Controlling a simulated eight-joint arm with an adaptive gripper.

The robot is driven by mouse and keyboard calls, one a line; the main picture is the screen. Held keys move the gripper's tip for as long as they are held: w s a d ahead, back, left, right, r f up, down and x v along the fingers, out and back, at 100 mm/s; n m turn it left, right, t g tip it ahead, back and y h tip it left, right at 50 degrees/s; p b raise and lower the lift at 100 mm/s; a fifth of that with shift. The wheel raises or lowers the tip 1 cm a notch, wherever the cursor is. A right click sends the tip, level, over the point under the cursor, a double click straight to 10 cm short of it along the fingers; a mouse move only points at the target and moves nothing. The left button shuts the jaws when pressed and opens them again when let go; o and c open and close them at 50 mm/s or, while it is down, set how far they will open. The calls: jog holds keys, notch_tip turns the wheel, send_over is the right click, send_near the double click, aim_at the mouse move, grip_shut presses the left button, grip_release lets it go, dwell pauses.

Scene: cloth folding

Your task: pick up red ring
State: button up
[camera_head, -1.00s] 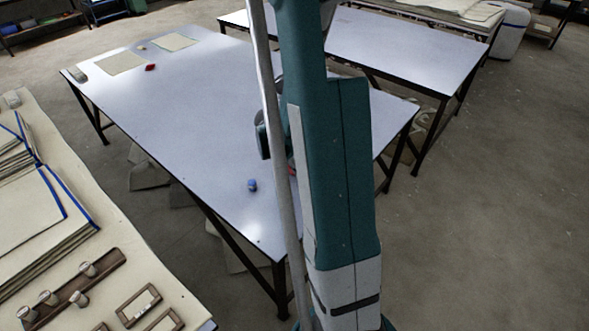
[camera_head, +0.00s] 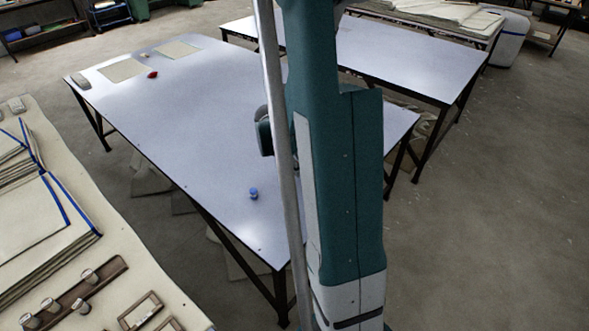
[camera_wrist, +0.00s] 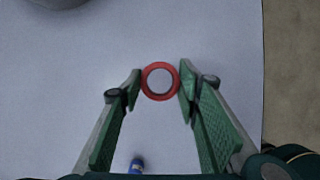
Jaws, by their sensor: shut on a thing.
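The red ring (camera_wrist: 160,67) is in the wrist view, between the fingertips of my gripper (camera_wrist: 160,84). The fingers are shut on it from both sides, touching its left and right edges, and its round opening faces the camera. I cannot tell how high it is above the white table. In the head view the ring and the fingertips are hidden behind my arm; only part of the gripper's body shows at the arm's left edge.
A small blue object (camera_head: 253,193) stands on the white table (camera_head: 215,120); it also shows in the wrist view (camera_wrist: 136,165). A small red object (camera_head: 153,74) and two beige cloths (camera_head: 124,70) lie at the table's far left. The middle of the table is clear.

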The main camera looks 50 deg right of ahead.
jog(key=shift+r+p, duration=0.55)
jog(key=shift+r, duration=2)
jog(key=shift+a, duration=0.1)
